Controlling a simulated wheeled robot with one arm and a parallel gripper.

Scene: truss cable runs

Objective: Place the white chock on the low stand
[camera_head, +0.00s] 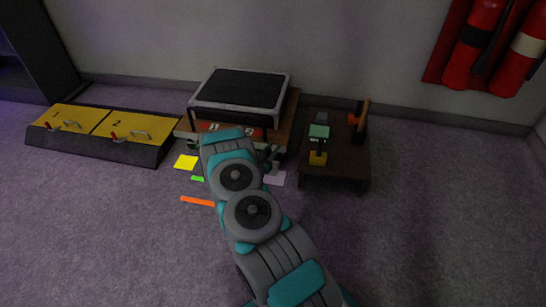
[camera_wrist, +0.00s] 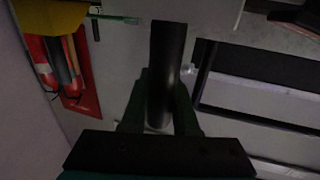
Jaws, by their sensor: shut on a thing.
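My gripper (camera_wrist: 165,88) is shut on a dark upright bar-shaped thing (camera_wrist: 167,50) in the wrist view. Its colour looks dark grey, and I cannot tell whether it is part of the white chock. No clearly white chock shows in either view. In the head view my arm hides most of my gripper, which is near the gap between two low pieces of furniture. One is a black-topped platform with a pale frame (camera_head: 240,88). The other is a low dark brown table (camera_head: 343,170) at its right. I cannot tell which is the low stand.
A yellow-topped box (camera_head: 85,120) stands at left. Red extinguishers (camera_head: 475,35) hang on the wall. Coloured patches lie on the carpet, which is clear at right.

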